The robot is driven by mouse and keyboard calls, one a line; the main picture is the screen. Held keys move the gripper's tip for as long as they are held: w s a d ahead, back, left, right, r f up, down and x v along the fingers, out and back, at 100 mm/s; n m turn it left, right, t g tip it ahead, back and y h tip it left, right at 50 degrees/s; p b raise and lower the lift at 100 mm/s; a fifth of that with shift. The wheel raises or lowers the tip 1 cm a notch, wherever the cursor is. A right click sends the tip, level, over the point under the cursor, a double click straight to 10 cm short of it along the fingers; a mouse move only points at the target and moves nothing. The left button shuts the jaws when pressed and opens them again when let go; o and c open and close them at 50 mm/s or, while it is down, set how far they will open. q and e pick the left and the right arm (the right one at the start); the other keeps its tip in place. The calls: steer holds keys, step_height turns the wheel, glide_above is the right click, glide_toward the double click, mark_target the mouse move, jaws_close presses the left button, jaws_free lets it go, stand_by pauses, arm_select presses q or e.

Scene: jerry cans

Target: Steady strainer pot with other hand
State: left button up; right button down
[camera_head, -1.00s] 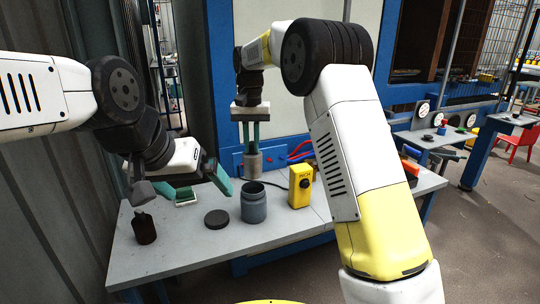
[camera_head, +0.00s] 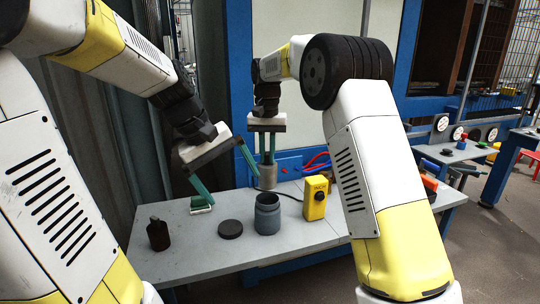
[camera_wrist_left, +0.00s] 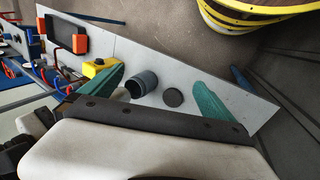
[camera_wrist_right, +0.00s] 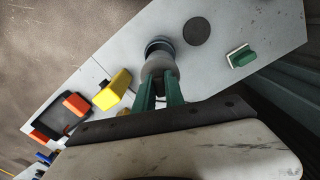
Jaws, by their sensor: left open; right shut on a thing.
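A blue-grey open-topped pot (camera_head: 267,218) stands upright on the table. My right gripper (camera_head: 266,160) points down and is shut on a grey cylinder (camera_head: 268,177), held above the pot's mouth. In the right wrist view the cylinder (camera_wrist_right: 160,68) overlaps the near side of the pot (camera_wrist_right: 160,44). My left gripper (camera_head: 232,188) is open and empty, fingers tilted down, to the left of the cylinder and higher than the pot. In the left wrist view the pot (camera_wrist_left: 144,83) shows between its spread fingers, apart from both. I cannot tell which one is the strainer pot.
A yellow box (camera_head: 315,198) stands close on the right. A green-and-white item (camera_head: 201,205) lies at the back left. The table (camera_head: 190,262) is clear in front.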

arm_select(q)
steer(key=w+f+n+g+h, duration=0.25)
steer(key=w+f+n, duration=0.25)
steer(key=w+f, duration=0.4)
steer(key=n+h, duration=0.6)
steer(key=n, duration=0.2)
glide_toward(265, 218)
steer(key=shift+y, duration=0.25)
steer(key=w+f, duration=0.1)
steer(key=w, duration=0.1)
steer(key=w+f, duration=0.2)
steer(key=shift+a, duration=0.15)
steer(key=shift+x, duration=5)
steer(key=shift+w, duration=0.15)
steer(key=c, duration=1.3)
steer(key=shift+c, duration=1)
